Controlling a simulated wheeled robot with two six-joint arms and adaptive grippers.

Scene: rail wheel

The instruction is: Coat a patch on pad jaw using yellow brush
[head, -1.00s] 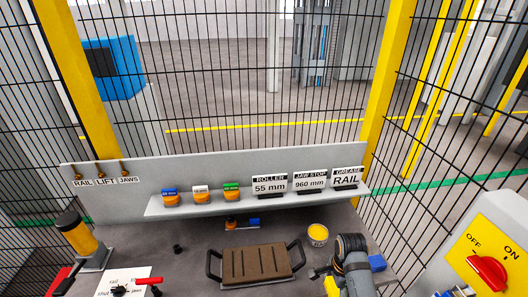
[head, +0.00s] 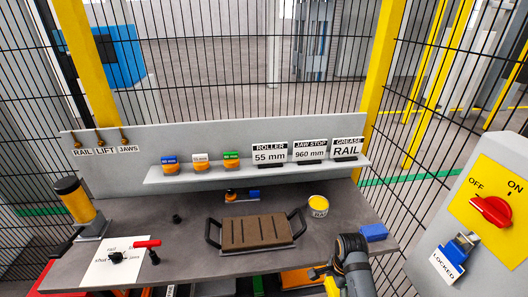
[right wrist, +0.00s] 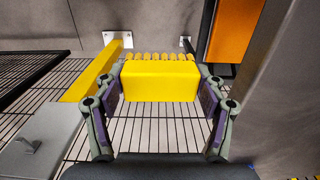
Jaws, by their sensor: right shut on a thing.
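The pad jaw (head: 262,231), a brown slotted pad on a plate with a dark handle at each end, lies flat on the bench. My right gripper (right wrist: 160,100) is shut on the yellow brush (right wrist: 160,82), a yellow block with a row of rounded yellow tips at its far edge. In the head view, a yellow piece (head: 331,286) shows beside my right arm at the bottom, right of and nearer than the pad jaw; the fingers cannot be made out there. A yellow-topped tub (head: 318,204) labelled RAIL stands behind and right of the pad. My left gripper is not in view.
A shelf (head: 250,174) with three coloured-label pots and three signs runs along the back. A blue block (head: 373,232) lies right of my arm. A switch panel (head: 490,212) with a LOCKED tag (head: 446,265) stands at right; a lever plate (head: 115,262) lies at left.

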